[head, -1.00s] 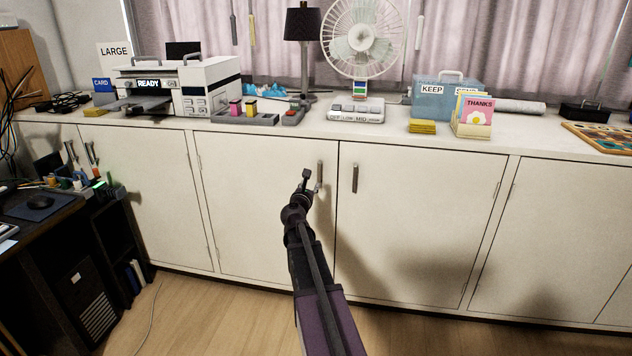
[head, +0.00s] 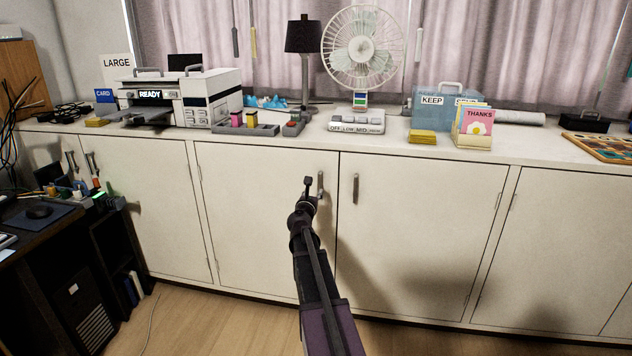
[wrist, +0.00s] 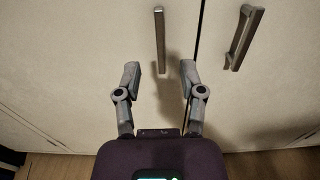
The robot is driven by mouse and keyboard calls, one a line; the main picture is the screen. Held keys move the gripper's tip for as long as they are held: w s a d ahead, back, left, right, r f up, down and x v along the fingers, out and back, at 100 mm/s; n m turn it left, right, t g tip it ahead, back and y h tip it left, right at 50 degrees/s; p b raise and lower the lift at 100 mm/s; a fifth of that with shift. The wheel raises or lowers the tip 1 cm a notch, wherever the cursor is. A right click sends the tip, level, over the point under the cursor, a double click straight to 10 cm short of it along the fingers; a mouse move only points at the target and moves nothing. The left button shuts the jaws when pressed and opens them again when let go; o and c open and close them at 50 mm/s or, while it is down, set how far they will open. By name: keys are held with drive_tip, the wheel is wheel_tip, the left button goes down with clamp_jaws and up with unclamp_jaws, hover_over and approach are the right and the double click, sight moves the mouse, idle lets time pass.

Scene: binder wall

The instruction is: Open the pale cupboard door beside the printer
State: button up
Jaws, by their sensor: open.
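The pale cupboard door (head: 258,215) below and to the right of the printer (head: 185,97) is closed. Its upright metal handle (head: 320,184) is at the door's upper right, partly close behind my gripper (head: 312,188) in the head view. In the wrist view my gripper (wrist: 160,80) is open and empty. The same handle (wrist: 160,40) stands between and beyond its two fingertips, with no contact visible. The neighbouring door's handle (head: 355,188) is to the right, and it shows tilted in the wrist view (wrist: 242,40).
The counter (head: 395,142) carries a fan (head: 363,45), a lamp (head: 303,35), a blue box (head: 428,112) and cards (head: 474,125). A dark desk (head: 45,235) stands at the left. The wooden floor (head: 210,320) before the cupboards is mostly clear.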

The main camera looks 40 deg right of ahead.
sight(319, 179)
drive_tip(key=x, duration=1.1)
drive_tip(key=shift+w, duration=0.1)
